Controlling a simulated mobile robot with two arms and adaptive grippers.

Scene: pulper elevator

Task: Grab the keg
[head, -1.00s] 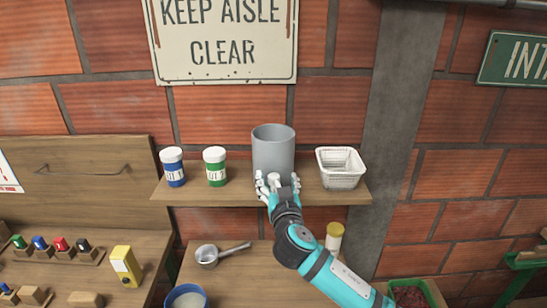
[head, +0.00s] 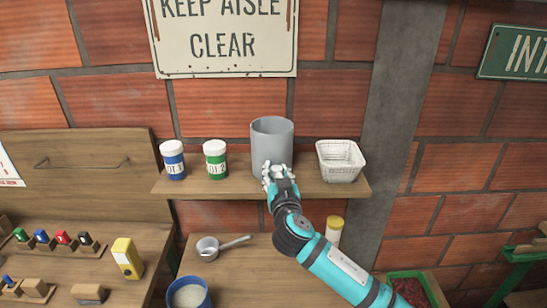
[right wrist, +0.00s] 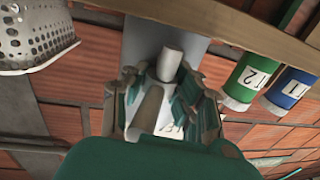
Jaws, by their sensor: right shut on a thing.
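A grey, open-topped cylinder (head: 271,138), the only keg-like thing in view, stands upright on the wall shelf (head: 225,188). My right gripper (head: 276,173) is in front of its lower part, with the fingers drawn in and shut on it. In the right wrist view, which shows the scene upside down, my gripper's fingers (right wrist: 163,97) close around a pale grey and white cylindrical part. The exact finger contact is hard to make out there. My left gripper is not in view.
A blue jar (head: 173,163) and a green jar (head: 215,163) stand left of the cylinder. A white basket (head: 340,162) stands close on its right. A brick wall is behind. Below are a metal scoop (head: 208,248) and a yellow-lidded jar (head: 335,230).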

